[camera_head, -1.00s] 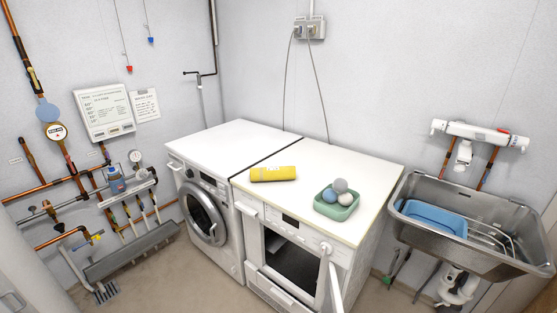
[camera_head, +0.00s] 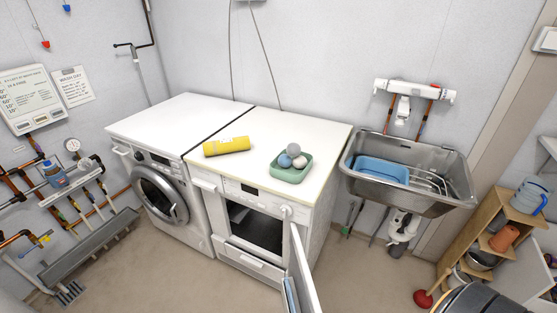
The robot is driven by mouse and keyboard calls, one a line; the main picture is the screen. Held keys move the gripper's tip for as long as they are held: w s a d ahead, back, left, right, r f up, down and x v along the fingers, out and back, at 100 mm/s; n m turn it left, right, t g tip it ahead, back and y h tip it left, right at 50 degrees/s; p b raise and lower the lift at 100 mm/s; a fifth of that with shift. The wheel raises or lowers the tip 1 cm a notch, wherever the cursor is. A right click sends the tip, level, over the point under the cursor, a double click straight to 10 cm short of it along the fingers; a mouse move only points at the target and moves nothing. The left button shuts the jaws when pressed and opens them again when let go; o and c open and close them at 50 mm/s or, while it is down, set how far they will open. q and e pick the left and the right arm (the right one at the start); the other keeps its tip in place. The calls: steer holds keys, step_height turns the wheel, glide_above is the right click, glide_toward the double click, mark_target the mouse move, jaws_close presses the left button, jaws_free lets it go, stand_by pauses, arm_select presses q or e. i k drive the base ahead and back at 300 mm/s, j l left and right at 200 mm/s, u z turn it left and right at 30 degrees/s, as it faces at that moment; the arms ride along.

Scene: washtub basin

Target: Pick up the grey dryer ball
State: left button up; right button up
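Several balls lie together in a small green tray (camera_head: 289,174) on the white top of the right-hand machine. A grey ball (camera_head: 293,149) sits highest at the back of the group. A blue ball (camera_head: 285,160) is at the left and a lighter ball (camera_head: 300,162) is at the right, close against it.
A yellow rolled item (camera_head: 227,146) lies left of the tray.

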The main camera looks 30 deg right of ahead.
mark_target(294, 149)
steer(key=z, duration=0.95)
steer(key=i+j+z, duration=0.2)
steer(key=j, duration=0.4)
steer(key=j+z, duration=0.2)
steer(key=j, duration=0.45)
